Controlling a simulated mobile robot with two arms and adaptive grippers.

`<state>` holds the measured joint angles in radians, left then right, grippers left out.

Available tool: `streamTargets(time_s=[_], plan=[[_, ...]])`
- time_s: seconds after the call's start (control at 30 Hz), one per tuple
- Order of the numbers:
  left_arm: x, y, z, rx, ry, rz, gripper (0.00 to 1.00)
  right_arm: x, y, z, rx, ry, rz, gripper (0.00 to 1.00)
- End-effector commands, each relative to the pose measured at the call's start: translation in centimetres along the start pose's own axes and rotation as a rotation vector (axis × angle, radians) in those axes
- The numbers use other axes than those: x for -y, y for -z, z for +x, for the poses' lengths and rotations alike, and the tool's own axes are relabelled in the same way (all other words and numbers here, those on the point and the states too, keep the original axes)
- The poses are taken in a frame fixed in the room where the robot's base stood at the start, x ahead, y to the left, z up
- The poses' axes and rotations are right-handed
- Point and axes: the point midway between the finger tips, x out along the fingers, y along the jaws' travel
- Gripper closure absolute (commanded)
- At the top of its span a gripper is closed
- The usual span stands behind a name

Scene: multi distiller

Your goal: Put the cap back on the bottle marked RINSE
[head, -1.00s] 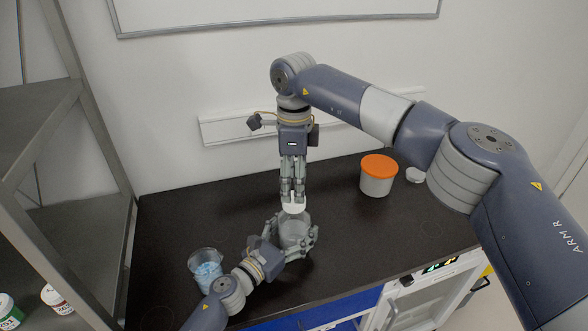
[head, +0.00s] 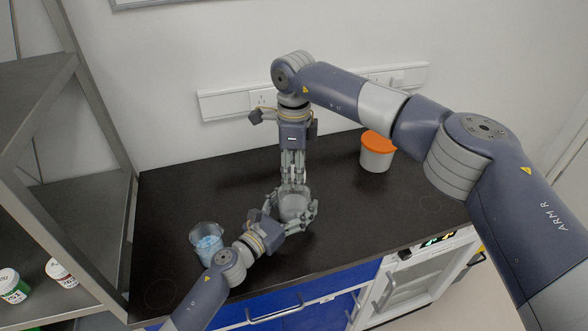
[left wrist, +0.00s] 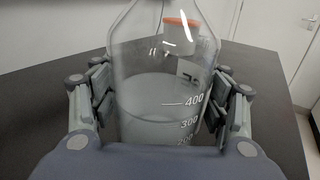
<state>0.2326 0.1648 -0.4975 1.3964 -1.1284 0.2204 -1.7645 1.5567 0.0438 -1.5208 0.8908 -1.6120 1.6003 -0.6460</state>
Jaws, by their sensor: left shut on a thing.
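A clear glass bottle (head: 295,208) stands on the dark bench with pale liquid in it. My left gripper (head: 292,216) is shut around its body. The left wrist view shows the bottle (left wrist: 162,85) upright between the fingers, with 400 and 300 marks and part of a reversed label; its neck is out of that frame. My right gripper (head: 293,180) points straight down from above, its fingers close together at the bottle's top. The white cap seen at these fingertips earlier is not clearly visible now, so its seating and the grip on it cannot be told.
A white tub with an orange lid (head: 377,143) stands at the back right, partly behind my right arm. A beaker with blue contents (head: 207,243) is left of my left gripper. A metal shelf (head: 60,210) with small bottles bounds the left. The back left bench is clear.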

Motion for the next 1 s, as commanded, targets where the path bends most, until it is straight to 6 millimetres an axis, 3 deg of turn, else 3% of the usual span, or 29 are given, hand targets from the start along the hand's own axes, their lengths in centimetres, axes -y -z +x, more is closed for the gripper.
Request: streamTargets(time_s=[0.17, 0.57, 0.73, 0.77, 0.83, 1.0], plan=[[0.01, 0.1, -0.04, -0.002, 0.0, 0.0, 0.98, 0.05, 0.05, 0.01, -0.001, 0.001, 0.062, 0.87], [0.01, 0.1, -0.04, -0.001, 0.0, 0.0, 0.98, 0.07, 0.09, 0.06, -0.001, 0.003, 0.703, 0.87], [0.02, 0.1, -0.04, -0.001, 0.0, 0.0, 0.98, 0.08, 0.1, 0.05, 0.0, 0.003, 0.713, 0.87], [0.02, 0.1, -0.04, -0.001, 0.0, 0.0, 0.98, 0.08, 0.1, 0.05, -0.001, 0.003, 0.713, 0.52], [0.02, 0.09, -0.04, -0.001, 0.0, 0.0, 0.98, 0.08, 0.1, 0.05, 0.0, 0.002, 0.712, 0.36], [0.01, 0.1, -0.04, -0.001, 0.0, 0.0, 0.98, 0.04, 0.06, 0.05, 0.0, 0.002, 0.71, 0.35]])
